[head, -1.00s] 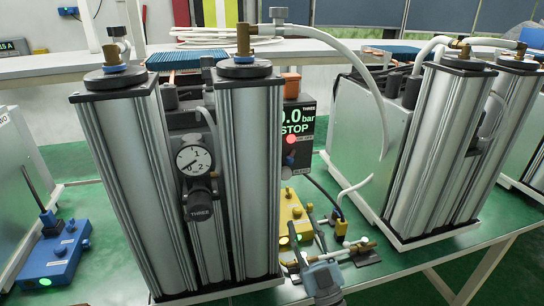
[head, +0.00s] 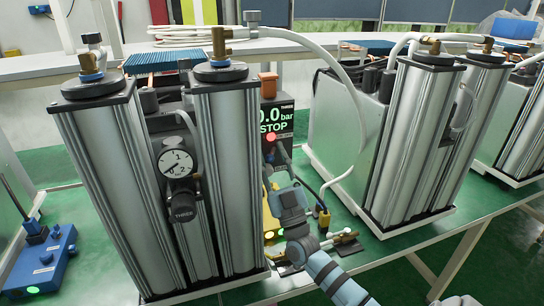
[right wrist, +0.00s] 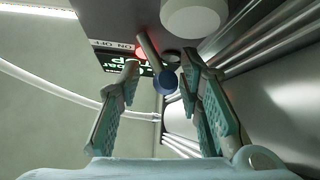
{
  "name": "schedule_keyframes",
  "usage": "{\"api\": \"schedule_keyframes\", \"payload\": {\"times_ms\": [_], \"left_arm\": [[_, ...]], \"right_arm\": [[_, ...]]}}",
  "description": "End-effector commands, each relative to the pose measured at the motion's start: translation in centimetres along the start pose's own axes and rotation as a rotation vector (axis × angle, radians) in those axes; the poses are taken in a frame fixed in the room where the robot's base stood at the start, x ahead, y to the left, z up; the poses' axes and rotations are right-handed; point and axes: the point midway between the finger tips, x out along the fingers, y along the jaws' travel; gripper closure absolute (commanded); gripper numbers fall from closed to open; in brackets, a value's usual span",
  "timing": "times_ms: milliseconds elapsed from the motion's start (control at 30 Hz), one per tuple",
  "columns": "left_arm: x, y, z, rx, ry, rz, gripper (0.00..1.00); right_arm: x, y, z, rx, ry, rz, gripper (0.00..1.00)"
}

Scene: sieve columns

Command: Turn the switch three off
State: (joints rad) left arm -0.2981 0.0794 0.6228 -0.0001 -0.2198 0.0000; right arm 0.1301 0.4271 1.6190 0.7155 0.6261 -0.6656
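The unit marked THREE has a black display panel (head: 268,115) reading 0.0 bar and STOP, with a lit red lamp (head: 271,137) below. In the right wrist view, a metal switch lever (right wrist: 149,50) with a blue tip (right wrist: 165,82) projects beside a white ON OFF label (right wrist: 118,47). My right gripper (head: 272,168) is at the panel's lower part; in the head view it hides the switch. In the right wrist view my right gripper (right wrist: 162,72) is open, with its fingers on either side of the blue tip, apparently not touching it. My left gripper is not in view.
Two tall metal columns (head: 230,170) stand left of the panel, with a pressure gauge (head: 175,163) between them. A white hose (head: 345,70) arches behind my right gripper. Another column unit (head: 420,140) stands to the right. A blue box (head: 42,262) lies at the left.

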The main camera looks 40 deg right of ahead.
Motion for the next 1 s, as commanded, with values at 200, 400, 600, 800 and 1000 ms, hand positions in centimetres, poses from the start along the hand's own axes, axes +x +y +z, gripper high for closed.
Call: {"api": "schedule_keyframes", "payload": {"times_ms": [200,400,600,800,1000], "left_arm": [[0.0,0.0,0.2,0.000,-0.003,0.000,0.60],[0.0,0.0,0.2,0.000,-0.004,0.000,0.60],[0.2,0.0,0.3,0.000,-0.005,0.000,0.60],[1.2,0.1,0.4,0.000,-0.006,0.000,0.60],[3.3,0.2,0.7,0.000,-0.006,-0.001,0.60]], "right_arm": [[-0.1,0.0,0.0,0.000,0.000,0.000,0.83],[-0.1,0.0,0.0,0.001,0.000,0.000,1.00],[-0.1,0.1,0.0,0.009,0.003,-0.009,1.00],[-0.3,0.3,0.1,0.048,0.015,-0.051,1.00],[-0.7,0.8,0.3,0.135,0.041,-0.141,1.00]]}}
